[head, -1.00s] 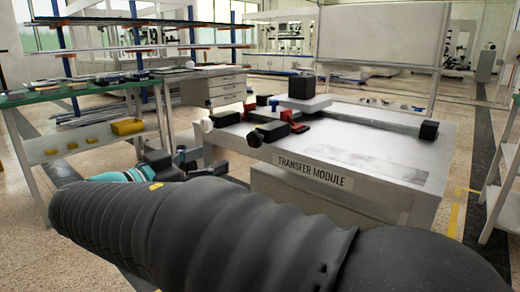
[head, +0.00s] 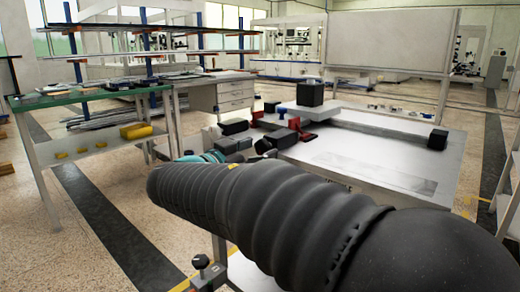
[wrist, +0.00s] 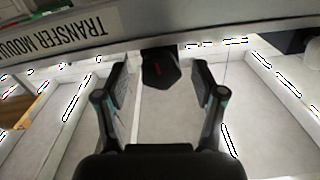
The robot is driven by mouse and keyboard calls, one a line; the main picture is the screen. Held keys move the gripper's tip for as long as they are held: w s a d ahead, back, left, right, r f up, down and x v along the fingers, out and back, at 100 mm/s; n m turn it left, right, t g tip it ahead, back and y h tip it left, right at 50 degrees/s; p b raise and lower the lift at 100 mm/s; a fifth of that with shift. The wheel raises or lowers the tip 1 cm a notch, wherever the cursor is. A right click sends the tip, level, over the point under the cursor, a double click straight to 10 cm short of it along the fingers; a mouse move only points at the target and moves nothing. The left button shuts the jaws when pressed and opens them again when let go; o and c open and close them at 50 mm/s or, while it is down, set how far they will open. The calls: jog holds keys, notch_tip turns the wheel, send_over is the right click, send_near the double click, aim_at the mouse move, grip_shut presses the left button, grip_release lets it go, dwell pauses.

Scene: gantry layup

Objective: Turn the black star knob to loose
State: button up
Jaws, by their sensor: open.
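The knob sits just under the pale edge of the transfer module and lies between the fingertips, with a gap showing on both sides. I cannot tell its turned position. In the head view a small black knob (head: 263,146) shows at the module's near left edge; I cannot tell if it is the same one. My arm's ribbed black sleeve hides much of the gripper there.
The white module top (head: 380,165) carries a black block (head: 310,93) on a pale plate, red clamps and a black end block (head: 438,139). A green-topped bench (head: 75,96) stands left. A dark-topped post (head: 201,262) is at the lower front. Floor on the left is free.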

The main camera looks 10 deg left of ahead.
jog(key=shift+w+d, duration=0.1)
jog(key=shift+w, duration=0.1)
jog(key=c, duration=1.1)
jog(key=shift+d, duration=0.15)
jog(key=shift+c, duration=0.2)
